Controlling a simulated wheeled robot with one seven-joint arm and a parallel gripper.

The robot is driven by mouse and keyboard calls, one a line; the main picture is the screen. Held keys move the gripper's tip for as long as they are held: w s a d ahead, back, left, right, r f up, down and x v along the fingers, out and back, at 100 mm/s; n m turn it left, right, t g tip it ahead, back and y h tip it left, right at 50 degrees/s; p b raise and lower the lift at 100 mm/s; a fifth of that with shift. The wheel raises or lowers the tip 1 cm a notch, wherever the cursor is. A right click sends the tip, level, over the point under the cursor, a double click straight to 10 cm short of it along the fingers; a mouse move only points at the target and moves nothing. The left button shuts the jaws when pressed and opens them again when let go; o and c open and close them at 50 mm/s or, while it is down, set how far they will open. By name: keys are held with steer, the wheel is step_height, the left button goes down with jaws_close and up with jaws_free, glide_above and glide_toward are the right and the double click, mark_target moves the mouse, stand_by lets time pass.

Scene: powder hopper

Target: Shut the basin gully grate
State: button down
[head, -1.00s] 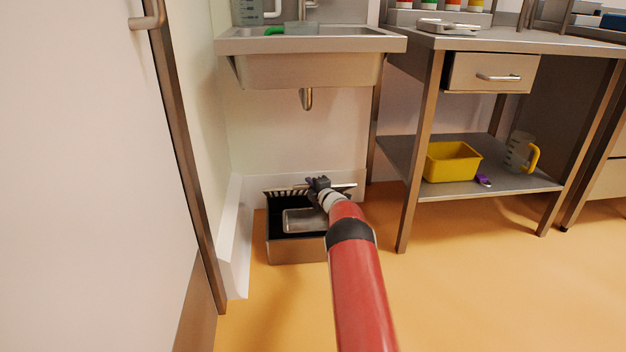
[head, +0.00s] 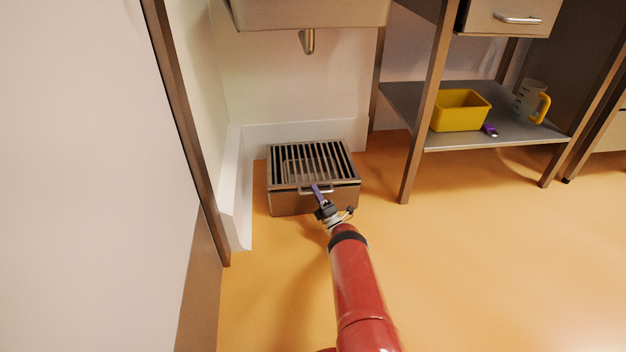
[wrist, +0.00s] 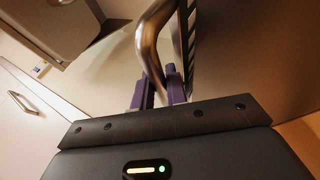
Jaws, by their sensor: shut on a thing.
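The gully grate (head: 312,162), a panel of dark parallel bars, lies flat across the top of the metal gully box (head: 290,203) on the floor below the basin. A light tray shows dimly through the bars. The grate's bar handle (head: 303,190) is at the box's front edge. My gripper (head: 315,188) reaches it from the front, its purple fingers shut on the handle. In the wrist view the curved metal handle (wrist: 150,45) passes between the purple fingers (wrist: 158,88), with the grate's bars behind it.
The basin (head: 310,12) with its drain pipe (head: 308,40) hangs above the box. A white kerb (head: 238,190) and wall are close on the left. A steel table's lower shelf (head: 470,143) holds a yellow tub (head: 460,110) and a jug (head: 530,100). The orange floor in front is clear.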

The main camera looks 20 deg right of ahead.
steer(key=shift+w+f, duration=0.1)
steer(key=shift+f, duration=0.05)
stand_by(0.3)
steer(key=c, duration=1.4)
jaws_free()
steer(key=shift+f, duration=0.15)
